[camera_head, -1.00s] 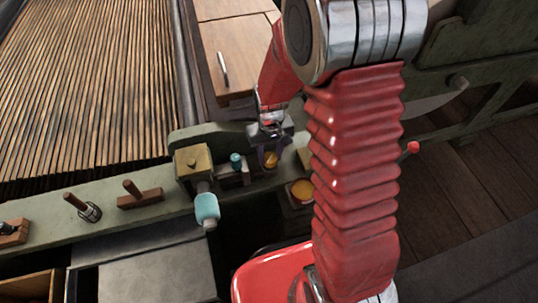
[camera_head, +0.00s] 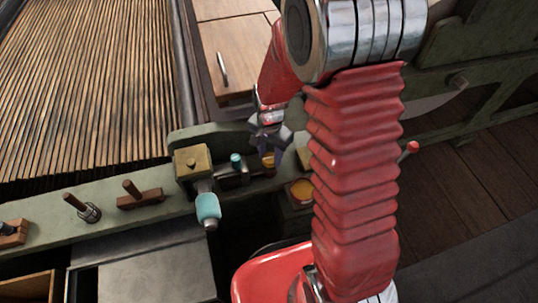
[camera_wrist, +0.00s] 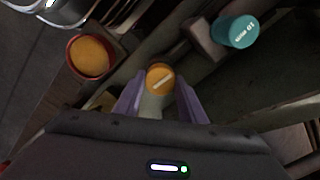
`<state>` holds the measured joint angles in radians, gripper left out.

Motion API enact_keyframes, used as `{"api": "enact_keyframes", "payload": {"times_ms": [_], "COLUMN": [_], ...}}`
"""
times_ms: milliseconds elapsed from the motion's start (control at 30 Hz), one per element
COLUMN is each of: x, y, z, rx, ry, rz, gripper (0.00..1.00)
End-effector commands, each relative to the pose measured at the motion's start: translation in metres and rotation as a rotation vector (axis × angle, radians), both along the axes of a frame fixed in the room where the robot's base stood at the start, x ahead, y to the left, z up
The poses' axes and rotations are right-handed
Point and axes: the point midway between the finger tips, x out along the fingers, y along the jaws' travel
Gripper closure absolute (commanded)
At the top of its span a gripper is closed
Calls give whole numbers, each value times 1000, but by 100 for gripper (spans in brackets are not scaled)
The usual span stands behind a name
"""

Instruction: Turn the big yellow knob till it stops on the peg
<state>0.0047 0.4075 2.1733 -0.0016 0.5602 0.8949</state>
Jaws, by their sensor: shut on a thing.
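The yellow knob (camera_wrist: 160,78) sits between the two purple fingers of my gripper (camera_wrist: 160,90) in the wrist view. My gripper is shut on it. A pale line on its round face slants up to the right. In the head view the knob (camera_head: 268,160) shows small below my gripper (camera_head: 268,148), on the green rail, partly covered by the fingers. I cannot make out the stop peg in either view.
A small teal knob (camera_head: 236,160) stands just left, also in the wrist view (camera_wrist: 237,30). A red-rimmed cup with orange contents (camera_head: 301,190) is nearby, right of the yellow knob. A teal handle (camera_head: 207,207) hangs below a brass block (camera_head: 191,161). Wooden pegs stand further left.

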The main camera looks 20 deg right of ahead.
Motion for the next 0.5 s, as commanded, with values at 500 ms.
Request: {"api": "enact_keyframes", "payload": {"times_ms": [500], "x": [-3], "y": [2], "z": [-1], "rx": [0], "ry": [7], "rz": [-464], "gripper": [85]}}
